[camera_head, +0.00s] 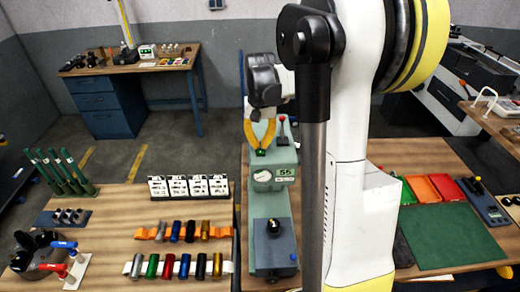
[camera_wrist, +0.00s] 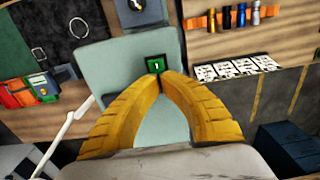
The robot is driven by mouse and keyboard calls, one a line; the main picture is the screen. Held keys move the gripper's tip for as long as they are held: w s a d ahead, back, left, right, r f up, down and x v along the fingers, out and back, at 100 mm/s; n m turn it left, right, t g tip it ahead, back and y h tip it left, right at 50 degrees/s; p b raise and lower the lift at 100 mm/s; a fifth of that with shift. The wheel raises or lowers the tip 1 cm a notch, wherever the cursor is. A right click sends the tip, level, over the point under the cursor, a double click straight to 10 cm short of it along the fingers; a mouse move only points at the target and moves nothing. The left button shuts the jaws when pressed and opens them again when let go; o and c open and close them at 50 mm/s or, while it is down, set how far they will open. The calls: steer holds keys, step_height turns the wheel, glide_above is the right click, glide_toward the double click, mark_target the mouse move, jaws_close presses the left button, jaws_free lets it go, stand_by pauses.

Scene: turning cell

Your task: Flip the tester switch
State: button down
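The tester (camera_head: 272,165) is a grey-green machine on the bench, with a small display reading "55" and a round dial on its front. Its switch (camera_wrist: 157,63) is a small green square with a white "1" mark, set on the tester top (camera_wrist: 105,70) in the wrist view; in the head view it is a small green patch (camera_head: 261,152). My gripper (camera_head: 260,147) has two yellow fingers and points down over the switch. In the wrist view its fingertips (camera_wrist: 162,75) come together right at the switch's near edge, with nothing seen between them. Whether they touch the switch is unclear.
A grey-blue unit with a black knob (camera_head: 273,227) stands in front of the tester. A red-tipped lever (camera_head: 282,133) rises beside my gripper. White label cards (camera_head: 188,187) and coloured cylinders stand left. Coloured bins (camera_head: 446,187) and a green mat (camera_head: 450,238) lie right.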

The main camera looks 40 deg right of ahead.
steer(key=shift+r+p, duration=2.1)
steer(key=shift+r, duration=1.35)
steer(key=shift+f, duration=0.1)
steer(key=s+a+f+n+t+b, duration=0.2)
steer(key=s+a+f+b, duration=0.2)
steer(key=a+f+b, duration=0.4)
steer(key=s+a+f+n+t+b, duration=0.2)
steer(key=s+a+f+b, duration=0.3)
steer(key=a+f+b, duration=0.3)
steer(key=s+a+f+n+t+b, duration=0.3)
steer(key=a+f+b, duration=0.5)
steer(key=f+b, duration=0.5)
steer(key=s+b, duration=0.1)
steer(key=b, duration=0.4)
steer(key=shift+s, duration=0.2)
steer(key=shift+f, duration=0.1)
